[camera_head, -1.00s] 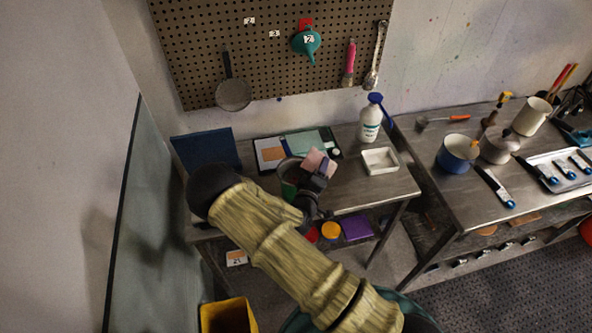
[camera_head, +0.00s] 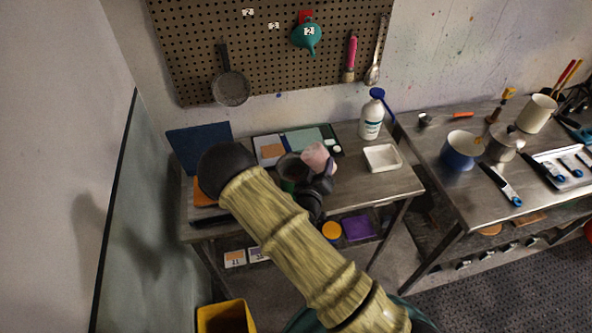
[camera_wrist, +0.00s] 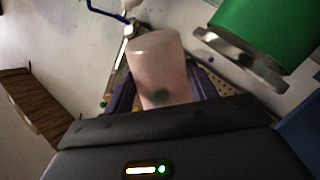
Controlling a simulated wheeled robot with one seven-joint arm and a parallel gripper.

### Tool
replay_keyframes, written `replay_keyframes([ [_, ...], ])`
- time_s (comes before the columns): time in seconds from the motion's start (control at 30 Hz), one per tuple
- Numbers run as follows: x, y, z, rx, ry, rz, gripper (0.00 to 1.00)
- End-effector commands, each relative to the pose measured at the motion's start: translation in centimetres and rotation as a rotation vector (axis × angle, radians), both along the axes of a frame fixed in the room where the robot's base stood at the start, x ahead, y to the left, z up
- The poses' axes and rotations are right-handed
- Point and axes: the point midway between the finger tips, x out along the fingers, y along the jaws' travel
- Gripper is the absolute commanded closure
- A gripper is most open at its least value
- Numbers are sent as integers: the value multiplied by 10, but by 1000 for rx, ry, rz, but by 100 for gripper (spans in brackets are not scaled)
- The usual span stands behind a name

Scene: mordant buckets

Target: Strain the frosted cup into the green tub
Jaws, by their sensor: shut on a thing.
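My gripper (camera_wrist: 160,108) is shut on the frosted cup (camera_wrist: 160,70), a pale pink translucent cup with a dark patch inside low down. In the head view the cup (camera_head: 315,156) is held tilted, just right of and above the green tub (camera_head: 287,186). The tub stands on the left table, partly hidden by my arm; its mouth looks dark, with a grey rim. In the wrist view the green tub (camera_wrist: 265,35) is at the upper right, apart from the cup, with a metallic ring at its rim. I cannot tell if that ring is a strainer.
A white bottle (camera_head: 371,118) and a white tray (camera_head: 382,158) stand to the right on the table. Flat cards (camera_head: 304,141) lie behind the tub. A grey round long-handled tool (camera_head: 231,88) and a teal funnel (camera_head: 306,39) hang on the pegboard.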

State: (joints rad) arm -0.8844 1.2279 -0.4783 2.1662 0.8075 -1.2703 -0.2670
Motion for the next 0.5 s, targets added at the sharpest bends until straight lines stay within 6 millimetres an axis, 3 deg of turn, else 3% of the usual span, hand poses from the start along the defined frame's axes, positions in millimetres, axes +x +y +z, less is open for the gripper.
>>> replay_keyframes([
  [0.5, -5, -23, -23, 278, -99, -11, 71],
])
